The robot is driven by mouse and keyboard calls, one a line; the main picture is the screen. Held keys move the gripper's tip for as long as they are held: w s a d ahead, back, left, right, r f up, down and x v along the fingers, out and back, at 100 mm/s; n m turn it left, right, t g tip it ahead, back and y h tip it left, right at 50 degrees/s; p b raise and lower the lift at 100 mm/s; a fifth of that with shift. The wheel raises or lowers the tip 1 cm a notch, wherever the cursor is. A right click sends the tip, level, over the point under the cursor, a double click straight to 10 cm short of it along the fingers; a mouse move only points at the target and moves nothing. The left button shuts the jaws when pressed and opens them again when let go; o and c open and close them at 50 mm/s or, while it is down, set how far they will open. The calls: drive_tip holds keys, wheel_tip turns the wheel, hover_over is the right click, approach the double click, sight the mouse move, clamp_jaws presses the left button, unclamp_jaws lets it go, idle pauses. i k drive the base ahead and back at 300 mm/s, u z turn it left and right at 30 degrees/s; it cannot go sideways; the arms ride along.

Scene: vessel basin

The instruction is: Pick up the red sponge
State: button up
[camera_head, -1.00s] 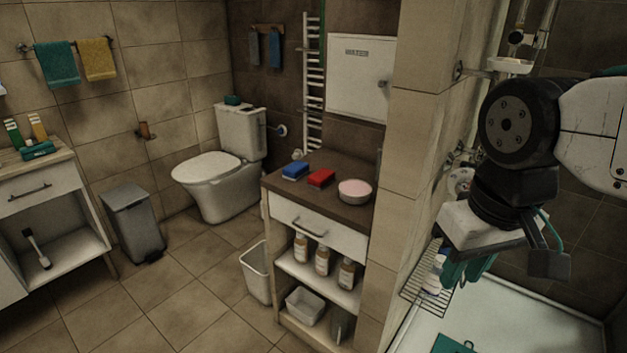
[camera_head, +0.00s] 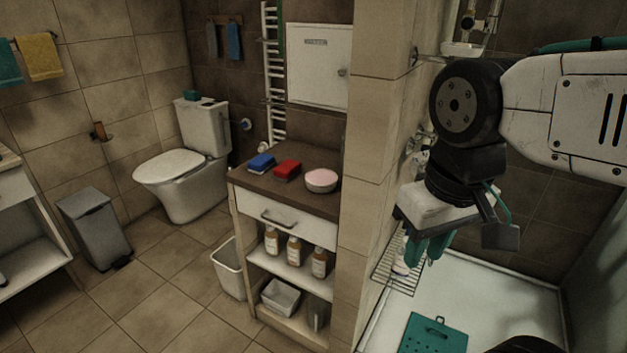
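The red sponge (camera_head: 287,170) lies on the brown top of a small cabinet (camera_head: 300,195), between a blue sponge (camera_head: 261,163) on its left and a round bowl with a pink top (camera_head: 321,180) on its right. My gripper (camera_head: 428,250), with teal fingers, hangs pointing down at the right, over the shower area and well apart from the red sponge. A tiled wall end stands between them in the picture. The fingers overlap in this view, so their opening cannot be made out. I see nothing held in them.
The tiled wall end (camera_head: 369,120) rises beside the cabinet. A wire rack (camera_head: 398,275) with a bottle is below my gripper. A white bin (camera_head: 228,268), a grey pedal bin (camera_head: 95,228) and a toilet (camera_head: 190,165) stand left. The floor (camera_head: 165,300) before the cabinet is clear.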

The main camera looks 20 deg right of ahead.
sight(285, 171)
drive_tip(key=k, duration=0.4)
drive_tip(key=u, duration=0.9)
drive_tip(key=i, duration=1.45)
drive_tip(key=z, duration=1.1)
drive_tip(key=i, duration=0.35)
drive_tip(key=z, duration=0.25)
